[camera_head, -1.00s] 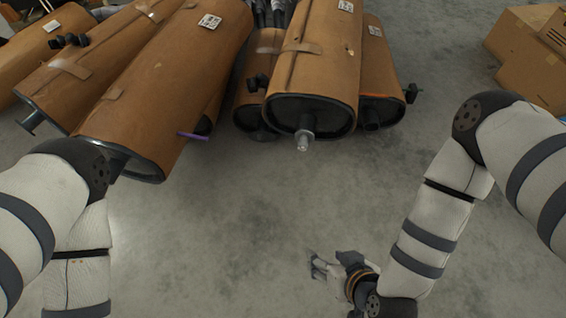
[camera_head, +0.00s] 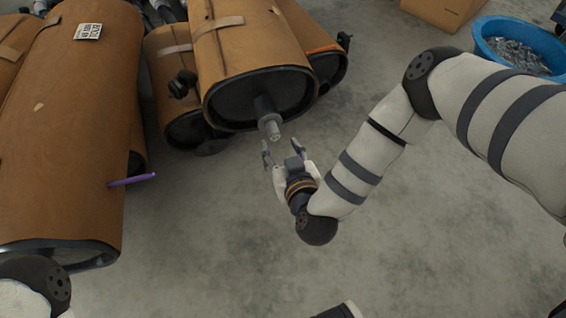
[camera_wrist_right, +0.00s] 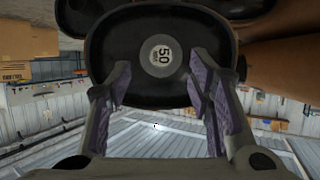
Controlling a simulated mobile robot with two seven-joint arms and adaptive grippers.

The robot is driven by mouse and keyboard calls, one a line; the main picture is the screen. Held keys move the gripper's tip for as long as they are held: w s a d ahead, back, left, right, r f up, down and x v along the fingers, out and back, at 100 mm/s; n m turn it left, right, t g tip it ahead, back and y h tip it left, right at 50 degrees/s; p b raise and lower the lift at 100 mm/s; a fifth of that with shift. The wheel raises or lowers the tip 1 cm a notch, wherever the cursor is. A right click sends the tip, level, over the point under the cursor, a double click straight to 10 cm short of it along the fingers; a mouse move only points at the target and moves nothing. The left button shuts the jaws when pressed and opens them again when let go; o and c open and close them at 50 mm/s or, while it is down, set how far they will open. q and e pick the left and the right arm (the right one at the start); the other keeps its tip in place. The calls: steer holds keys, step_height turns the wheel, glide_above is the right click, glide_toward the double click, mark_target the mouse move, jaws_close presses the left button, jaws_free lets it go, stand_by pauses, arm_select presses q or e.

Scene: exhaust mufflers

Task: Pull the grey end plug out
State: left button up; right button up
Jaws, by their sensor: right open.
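The grey end plug (camera_head: 269,126) sticks out of the dark end face of the middle brown-wrapped muffler (camera_head: 248,60). I cannot tell the exact gap in depth. My left gripper is not in view.
Another large muffler (camera_head: 70,130) lies at left, with a purple rod (camera_head: 132,180) sticking out beside it. More mufflers crowd the middle one. A blue tub (camera_head: 485,45) of metal pieces and a cardboard box (camera_head: 440,10) stand at upper right.

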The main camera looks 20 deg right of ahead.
mark_target(275, 138)
steer(key=x, duration=0.1)
steer(key=b+x, duration=0.1)
steer(key=x, duration=0.1)
steer(key=b+x, duration=0.1)
steer(key=x, duration=0.1)
steer(key=shift+w+f, duration=0.1)
steer(key=shift+f, duration=0.25)
steer(key=shift+w, duration=0.6)
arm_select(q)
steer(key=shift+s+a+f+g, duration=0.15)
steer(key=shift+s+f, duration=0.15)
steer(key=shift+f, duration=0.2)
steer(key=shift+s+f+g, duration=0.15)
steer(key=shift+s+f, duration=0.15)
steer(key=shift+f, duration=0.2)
arm_select(e)
steer(key=shift+c, duration=0.4)
jaws_close()
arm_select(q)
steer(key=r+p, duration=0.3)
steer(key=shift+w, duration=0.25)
arm_select(e)
steer(key=s, duration=0.7)
steer(key=shift+a, duration=0.45)
